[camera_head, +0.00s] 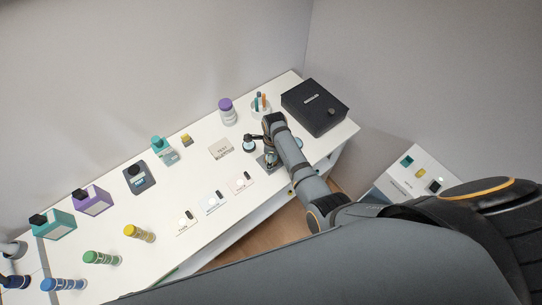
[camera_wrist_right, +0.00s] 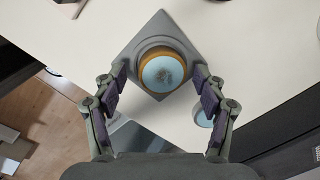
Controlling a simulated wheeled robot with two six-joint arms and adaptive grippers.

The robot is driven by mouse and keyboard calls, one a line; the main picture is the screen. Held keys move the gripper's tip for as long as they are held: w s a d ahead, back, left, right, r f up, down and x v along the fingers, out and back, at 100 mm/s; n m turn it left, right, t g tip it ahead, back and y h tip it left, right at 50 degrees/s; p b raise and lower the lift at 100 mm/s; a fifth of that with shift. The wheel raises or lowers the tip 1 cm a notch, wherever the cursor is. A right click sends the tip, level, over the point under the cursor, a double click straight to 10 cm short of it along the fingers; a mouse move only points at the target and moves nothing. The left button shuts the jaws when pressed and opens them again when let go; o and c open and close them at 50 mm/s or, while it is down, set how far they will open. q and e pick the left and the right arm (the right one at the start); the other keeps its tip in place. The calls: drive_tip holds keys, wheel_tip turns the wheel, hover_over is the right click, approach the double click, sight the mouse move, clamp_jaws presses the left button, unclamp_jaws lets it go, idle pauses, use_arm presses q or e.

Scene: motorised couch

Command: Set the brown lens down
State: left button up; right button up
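The brown lens (camera_wrist_right: 163,70), a brown-orange ring around pale blue glass, is over a grey square stand (camera_wrist_right: 152,24) in the right wrist view. It looks seated there, though contact underneath is hidden. My right gripper (camera_wrist_right: 162,72) has its fingers spread on both sides of the lens, with a small gap visible at each side. In the head view my right gripper (camera_head: 265,150) is over the right part of the white table (camera_head: 205,163), and the lens is too small to make out. My left gripper is not clearly in view.
A pale blue disc (camera_wrist_right: 204,118) lies beside the right-hand finger. A black box (camera_head: 314,107) stands at the table's right end. A purple-capped jar (camera_head: 227,112) and a pen cup (camera_head: 261,105) are behind my gripper. White cards (camera_head: 212,201) lie in front, to the left.

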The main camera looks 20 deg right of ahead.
drive_tip(key=shift+d, duration=0.1)
use_arm(q)
drive_tip(key=shift+s+d+f+b, duration=0.1)
drive_tip(key=shift+d+f+b, duration=0.1)
drive_tip(key=shift+f+b, duration=0.25)
use_arm(e)
wheel_tip(320, 180, up, 12)
drive_tip(key=shift+s+d, duration=0.2)
drive_tip(key=shift+s, duration=0.15)
use_arm(q)
drive_tip(key=shift+s, duration=0.1)
